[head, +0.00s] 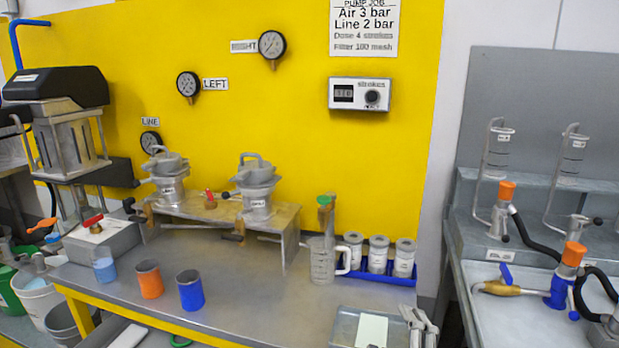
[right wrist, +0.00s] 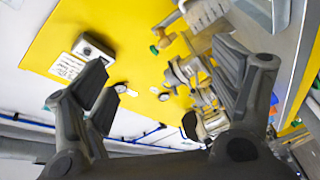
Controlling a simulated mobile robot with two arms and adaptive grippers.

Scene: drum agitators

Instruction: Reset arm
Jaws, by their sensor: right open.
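My right gripper (right wrist: 165,75) is open in the right wrist view, its dark fingers spread wide with nothing between them. In the head view, grey finger-like parts, apparently of my right gripper (head: 418,322), show at the bottom edge, just right of a grey tray (head: 343,326) holding a pale card. They are near the front right of the bench (head: 240,265). My left gripper is in neither view. The right wrist view is tilted and looks toward the yellow panel (right wrist: 130,40) and the bench equipment.
A clear jug (head: 322,262) and several white canisters (head: 378,254) in a blue rack stand behind the tray. Orange (head: 149,280) and blue (head: 190,291) cups stand left. Two metal pumps (head: 257,190) sit on a raised stand. The bench middle is clear. Another bench (head: 520,290) is right.

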